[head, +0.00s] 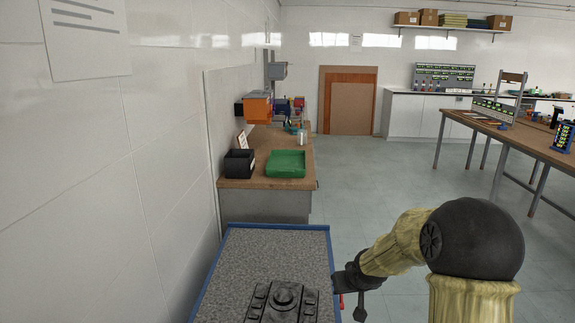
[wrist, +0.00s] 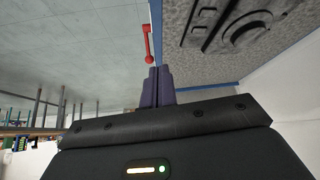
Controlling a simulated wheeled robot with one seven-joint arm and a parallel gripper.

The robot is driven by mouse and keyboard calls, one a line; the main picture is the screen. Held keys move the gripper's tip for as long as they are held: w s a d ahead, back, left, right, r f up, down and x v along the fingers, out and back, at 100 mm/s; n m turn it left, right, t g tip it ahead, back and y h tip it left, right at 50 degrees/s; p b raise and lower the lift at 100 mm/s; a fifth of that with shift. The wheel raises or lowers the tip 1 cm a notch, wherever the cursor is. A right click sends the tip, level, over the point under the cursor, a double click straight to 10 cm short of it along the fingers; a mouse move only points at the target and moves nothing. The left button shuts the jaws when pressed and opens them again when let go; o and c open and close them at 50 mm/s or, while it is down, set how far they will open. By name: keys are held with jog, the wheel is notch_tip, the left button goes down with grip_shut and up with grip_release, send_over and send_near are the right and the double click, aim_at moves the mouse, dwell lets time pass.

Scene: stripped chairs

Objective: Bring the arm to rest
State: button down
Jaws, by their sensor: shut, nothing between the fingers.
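My arm rises at the lower right of the head view, with a large black joint and yellowish sleeves, and reaches left. My gripper shows in the wrist view (wrist: 157,75), its two dark purple fingers together with nothing between them. In the head view the arm's dark end is beside the right edge of a grey speckled worktop with a blue rim (head: 222,262); the fingertips are hard to make out there. The worktop also shows upside down in the wrist view (wrist: 205,62), close beside the fingers.
A black fixture (head: 281,303) lies on the worktop. A red handle (wrist: 148,42) is at the worktop's edge, just beyond the fingers. Behind is a wooden bench (head: 240,184) with a green tray (head: 286,164) and a black bin (head: 239,163). A white wall is left. Open floor (head: 370,180) lies right.

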jog(key=s+a+r+m+g, duration=0.15)
jog(key=s+g, duration=0.25)
jog(key=s, duration=2.2)
notch_tip(320, 180, up, 14)
jog(key=p, duration=1.4)
jog(key=shift+w+r+h+p, duration=0.2)
jog(key=shift+w+h+p, duration=0.1)
jog(key=shift+w+p, duration=0.15)
